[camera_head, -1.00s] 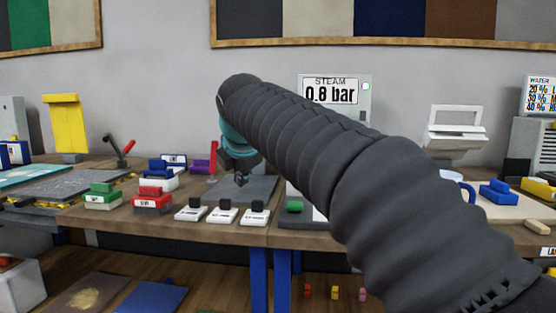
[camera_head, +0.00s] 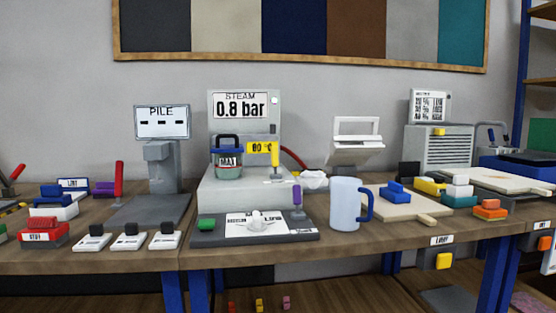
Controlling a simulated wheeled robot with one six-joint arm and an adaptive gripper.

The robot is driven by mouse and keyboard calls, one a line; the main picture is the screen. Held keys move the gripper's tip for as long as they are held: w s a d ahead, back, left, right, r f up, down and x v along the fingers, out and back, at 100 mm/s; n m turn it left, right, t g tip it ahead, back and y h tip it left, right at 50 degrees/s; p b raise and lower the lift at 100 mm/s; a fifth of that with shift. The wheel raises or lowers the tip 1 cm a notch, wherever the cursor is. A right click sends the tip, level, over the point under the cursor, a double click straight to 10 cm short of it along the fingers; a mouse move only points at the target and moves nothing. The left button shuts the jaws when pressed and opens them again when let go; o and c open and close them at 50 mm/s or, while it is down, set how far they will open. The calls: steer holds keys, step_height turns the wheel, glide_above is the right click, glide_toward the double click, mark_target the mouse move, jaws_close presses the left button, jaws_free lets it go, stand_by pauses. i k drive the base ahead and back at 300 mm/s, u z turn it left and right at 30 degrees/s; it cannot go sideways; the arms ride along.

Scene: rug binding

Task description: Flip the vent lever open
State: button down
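No lever has a label that I can read as vent. A purple-handled lever (camera_head: 297,197) stands upright at the right of a dark control panel (camera_head: 293,236), in front of the grey steam machine (camera_head: 207,199). The machine's display (camera_head: 240,106) reads STEAM 0.8 bar. A yellow part (camera_head: 274,153) is on its front. A red lever (camera_head: 118,180) stands upright beside the pile stand (camera_head: 159,172). My gripper and arm are out of view.
A pale blue mug (camera_head: 344,206) with a dark blue handle stands just right of the panel. Several white blocks with black tops (camera_head: 129,241) line the front edge at left. A white device (camera_head: 358,139) and a grey heater-like box (camera_head: 434,147) stand at the back right.

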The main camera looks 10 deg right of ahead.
mark_target(275, 159)
steer(key=u, duration=0.05)
steer(key=k, duration=0.6)
steer(key=z, duration=0.8)
steer(key=i, duration=0.55)
steer(key=z, duration=0.5)
steer(key=i, duration=0.7)
steer(key=u, duration=0.75)
steer(key=i, duration=0.4)
steer(key=u, duration=0.55)
